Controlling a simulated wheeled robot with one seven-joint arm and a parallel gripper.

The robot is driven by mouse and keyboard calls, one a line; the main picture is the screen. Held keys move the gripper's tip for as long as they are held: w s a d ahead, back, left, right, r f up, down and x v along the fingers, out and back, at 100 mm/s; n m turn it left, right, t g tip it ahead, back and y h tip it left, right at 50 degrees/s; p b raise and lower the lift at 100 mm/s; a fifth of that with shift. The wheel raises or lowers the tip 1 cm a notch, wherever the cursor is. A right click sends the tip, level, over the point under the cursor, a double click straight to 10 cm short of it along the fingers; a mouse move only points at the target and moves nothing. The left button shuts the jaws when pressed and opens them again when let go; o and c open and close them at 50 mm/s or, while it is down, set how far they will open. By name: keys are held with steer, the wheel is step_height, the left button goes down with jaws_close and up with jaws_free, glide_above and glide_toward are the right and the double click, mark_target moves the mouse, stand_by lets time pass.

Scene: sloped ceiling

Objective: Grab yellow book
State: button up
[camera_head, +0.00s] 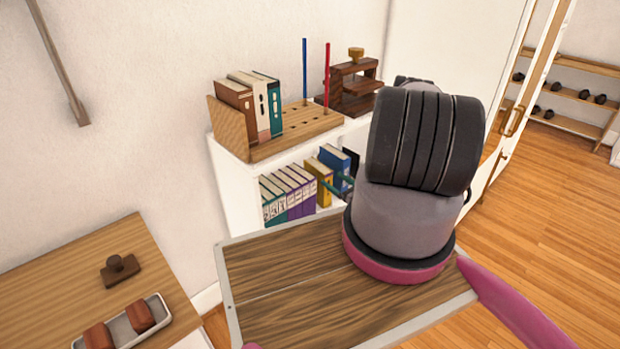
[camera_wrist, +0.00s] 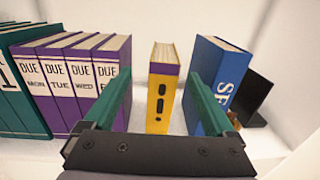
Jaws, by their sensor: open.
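The yellow book (camera_wrist: 159,98) stands upright on the white shelf in the wrist view, its yellow spine with a purple band facing me. It also shows in the head view (camera_head: 318,181), partly hidden by my arm. My gripper (camera_wrist: 158,88) is open, with one green finger to the left of the yellow book and the other to its right. The book is between the fingers with visible gaps on both sides. In the head view my gripper (camera_head: 333,188) is small and mostly hidden behind my arm.
Purple books (camera_wrist: 75,80) stand left of the yellow book, with teal books (camera_wrist: 20,85) beyond. A blue book (camera_wrist: 215,80) stands close by the right finger, with a dark bookend (camera_wrist: 254,98) beside it. A wooden rack (camera_head: 300,128) with books and pens tops the white shelf unit.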

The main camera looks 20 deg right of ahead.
mark_target(328, 177)
steer(key=x, duration=0.5)
steer(key=shift+w+f, duration=0.25)
steer(key=shift+f, duration=0.15)
steer(key=shift+d+x, duration=0.15)
steer(key=shift+x, duration=1.3)
steer(key=shift+d+x, duration=0.2)
steer(key=shift+x, duration=1.2)
steer(key=shift+w+f, duration=0.15)
jaws_close()
